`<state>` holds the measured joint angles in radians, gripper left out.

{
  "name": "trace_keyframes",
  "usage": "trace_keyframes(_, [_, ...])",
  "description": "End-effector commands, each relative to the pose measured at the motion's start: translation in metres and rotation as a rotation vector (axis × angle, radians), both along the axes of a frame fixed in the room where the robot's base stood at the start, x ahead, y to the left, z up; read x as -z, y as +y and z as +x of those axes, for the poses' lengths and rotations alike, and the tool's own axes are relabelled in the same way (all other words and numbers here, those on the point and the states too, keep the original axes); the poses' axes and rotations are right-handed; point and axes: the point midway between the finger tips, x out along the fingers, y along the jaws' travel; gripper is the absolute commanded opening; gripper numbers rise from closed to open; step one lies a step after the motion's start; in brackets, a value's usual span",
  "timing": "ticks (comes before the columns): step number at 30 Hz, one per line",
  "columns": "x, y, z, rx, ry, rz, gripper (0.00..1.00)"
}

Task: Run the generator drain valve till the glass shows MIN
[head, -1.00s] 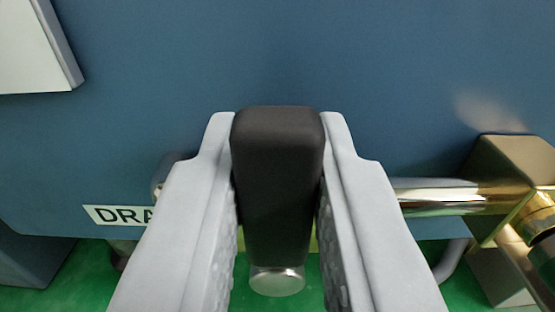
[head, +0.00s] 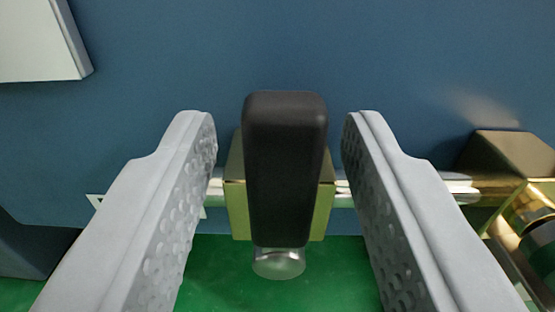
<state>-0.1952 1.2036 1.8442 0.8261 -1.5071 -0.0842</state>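The drain valve's black lever handle (head: 285,165) stands between the fingers of my gripper (head: 281,120). The gripper is open, with a gap on each side of the handle. Behind the handle is the valve's brass body (head: 237,200) on a shiny horizontal pipe (head: 455,184). A round metal end (head: 278,262) shows below the handle. The white label (head: 95,200) at the left is mostly hidden by the left finger. The sight glass with its MIN mark is not in view.
A blue panel (head: 290,50) fills the background. A white box (head: 38,42) is at upper left. A brass fitting (head: 512,160) with further pipework stands at right. The green floor (head: 220,275) shows below.

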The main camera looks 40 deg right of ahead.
Motion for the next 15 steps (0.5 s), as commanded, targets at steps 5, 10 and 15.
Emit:
trace_keyframes(5, [0.0,0.016,-0.02,-0.003,0.003,0.0,0.4])
trace_keyframes(10, [0.0,0.036,-0.048,-0.004,0.002,-0.001,0.4])
trace_keyframes(15, [0.0,0.056,-0.075,-0.004,0.002,-0.001,0.4])
